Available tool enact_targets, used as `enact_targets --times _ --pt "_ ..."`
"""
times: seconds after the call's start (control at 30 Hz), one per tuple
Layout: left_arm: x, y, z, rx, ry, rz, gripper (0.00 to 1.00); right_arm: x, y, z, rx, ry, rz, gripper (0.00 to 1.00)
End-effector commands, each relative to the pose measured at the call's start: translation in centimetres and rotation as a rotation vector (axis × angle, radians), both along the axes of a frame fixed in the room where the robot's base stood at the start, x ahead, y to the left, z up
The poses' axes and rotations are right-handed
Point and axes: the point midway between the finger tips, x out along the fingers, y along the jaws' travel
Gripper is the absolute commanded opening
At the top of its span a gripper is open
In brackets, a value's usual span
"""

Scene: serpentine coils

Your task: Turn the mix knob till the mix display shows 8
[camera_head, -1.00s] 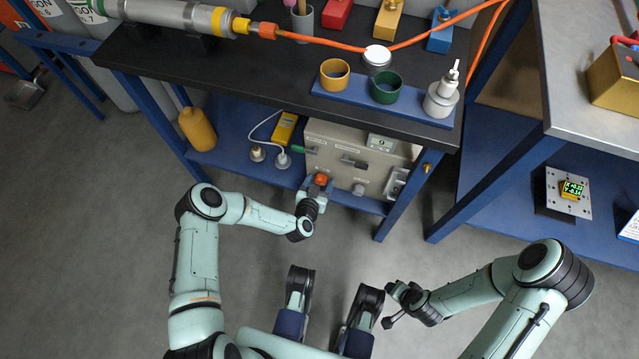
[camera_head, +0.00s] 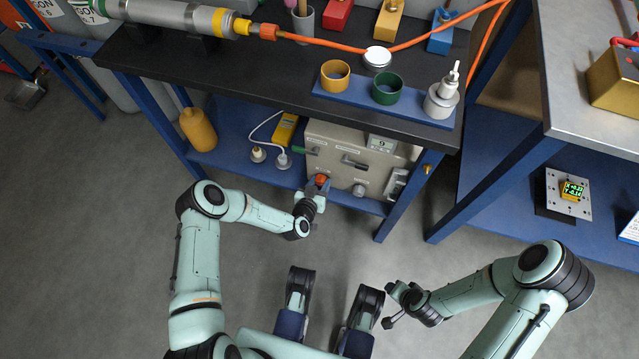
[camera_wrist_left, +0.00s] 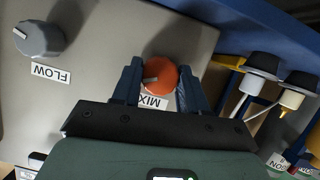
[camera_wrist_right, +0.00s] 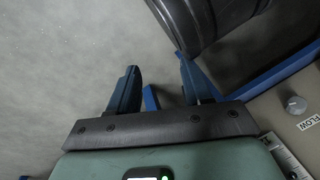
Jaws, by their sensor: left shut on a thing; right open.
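In the head view the knob (camera_head: 321,180) is at the lower left of the grey box (camera_head: 330,140). My left gripper (camera_head: 314,192) is shut on it, one finger on each side. A small display (camera_head: 381,143) is at the box's top right; its digit is too small to read surely. My right gripper (camera_head: 392,318) is open and empty over the floor, well away from the box.
A grey FLOW knob (camera_wrist_left: 38,38) is beside the mix knob; it also shows in the right wrist view (camera_wrist_right: 296,104). The black bench top (camera_head: 260,75) overhangs the box. White-corded plugs (camera_head: 283,160) and a yellow bottle (camera_head: 198,130) stand left on the blue shelf.

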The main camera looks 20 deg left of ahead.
Motion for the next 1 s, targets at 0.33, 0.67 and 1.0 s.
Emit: enact_targets --times 0.33,0.67,1.0 --pt "0.0 0.0 0.0 0.001 0.001 0.0 0.68 0.0 0.0 0.0 0.0 0.0 0.0 0.49" --pt "-0.9 0.1 0.4 0.002 0.002 -0.001 0.68 0.4 0.1 0.7 0.0 -0.015 0.002 0.49" --pt "-7.4 0.7 3.3 0.001 0.003 -0.001 0.68 -1.1 1.7 4.0 0.034 0.012 0.031 0.49"
